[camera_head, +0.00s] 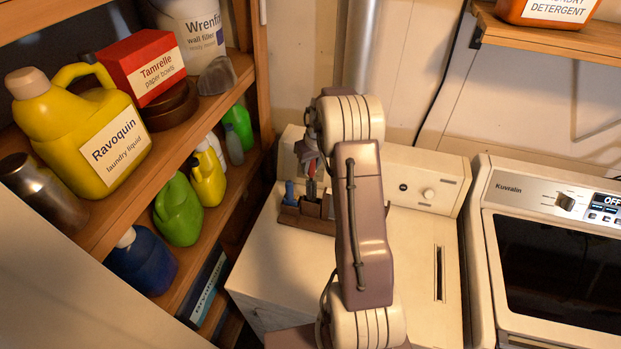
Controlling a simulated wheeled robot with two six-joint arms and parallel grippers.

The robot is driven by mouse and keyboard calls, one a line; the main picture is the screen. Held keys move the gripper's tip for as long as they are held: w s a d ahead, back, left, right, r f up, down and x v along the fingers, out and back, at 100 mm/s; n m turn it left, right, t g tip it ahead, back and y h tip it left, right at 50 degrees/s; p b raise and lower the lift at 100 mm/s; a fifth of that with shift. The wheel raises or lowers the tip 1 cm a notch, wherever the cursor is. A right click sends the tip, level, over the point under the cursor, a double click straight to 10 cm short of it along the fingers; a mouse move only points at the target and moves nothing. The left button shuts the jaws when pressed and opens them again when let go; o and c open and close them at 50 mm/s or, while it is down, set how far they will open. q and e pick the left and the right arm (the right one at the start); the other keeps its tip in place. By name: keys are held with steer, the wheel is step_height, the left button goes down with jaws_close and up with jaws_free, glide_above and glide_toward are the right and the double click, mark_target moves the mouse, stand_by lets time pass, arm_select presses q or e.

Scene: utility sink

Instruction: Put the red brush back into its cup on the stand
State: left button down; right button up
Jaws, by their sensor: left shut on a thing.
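The brown stand (306,219) with small cups sits on top of the white machine, partly hidden behind my left arm. A blue brush (290,191) stands in its left cup. My left gripper (309,160) is above the stand and shut on the red brush (311,188), which is small in view and points down. The brush's lower end is at the stand's cups; I cannot tell whether it is inside one or just above or behind it. My forearm covers the stand's right side. My right gripper is not in view.
A wooden shelf (187,125) at the left holds a yellow laundry jug (75,130), a red box (143,66) and several bottles. A second white appliance (500,195) stands at the right. The white machine's top (270,255) is clear in front of the stand.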

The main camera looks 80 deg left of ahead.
mark_target(311, 178)
arm_select(q)
steer(key=shift+a+f, duration=0.1)
steer(key=shift+f, duration=0.35)
steer(key=shift+d+f, duration=0.2)
steer(key=shift+d, duration=0.2)
step_height(311, 178, down, 4)
steer(key=shift+d+r+p, duration=0.1)
steer(key=shift+r+p, duration=0.05)
steer(key=shift+p, duration=0.45)
steer(key=shift+a+f, duration=0.25)
steer(key=shift+a, duration=0.1)
steer(key=c, duration=1.3)
jaws_free()
steer(key=shift+o, duration=0.6)
steer(key=shift+d+r, duration=0.25)
steer(key=shift+d, duration=0.1)
steer(key=shift+a+r, duration=0.1)
steer(key=shift+r, duration=0.05)
steer(key=s+b+v, duration=0.1)
steer(key=b+v, duration=0.3)
steer(key=v, duration=0.7)
steer(key=shift+w+r, duration=0.25)
steer(key=shift+w, duration=0.25)
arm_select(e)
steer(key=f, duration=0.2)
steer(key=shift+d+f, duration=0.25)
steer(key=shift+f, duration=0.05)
